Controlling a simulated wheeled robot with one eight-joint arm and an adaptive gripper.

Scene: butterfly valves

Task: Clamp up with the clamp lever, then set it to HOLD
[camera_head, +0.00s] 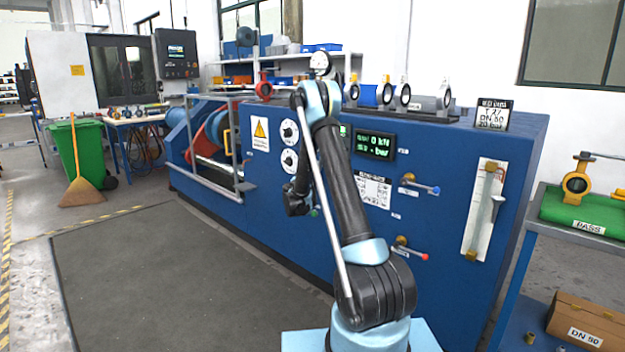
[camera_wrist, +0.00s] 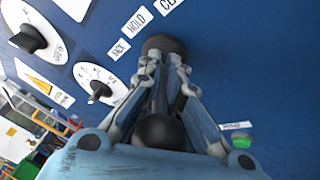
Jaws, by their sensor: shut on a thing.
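The clamp lever shows in the wrist view as a black ball knob (camera_wrist: 162,131) near the camera and a dark round part (camera_wrist: 166,43) against the blue panel. My gripper (camera_wrist: 165,75) is shut around the lever between these two, its pale blue fingers close together. White labels lie up and left of it: BACK (camera_wrist: 119,49), HOLD (camera_wrist: 137,20) and a cut-off one starting CL (camera_wrist: 168,4). I cannot tell which label the lever points at. In the head view my gripper (camera_head: 298,201) is dark and partly covered by my arm, and the lever is hidden.
A green button (camera_wrist: 241,142) sits right of my fingers.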

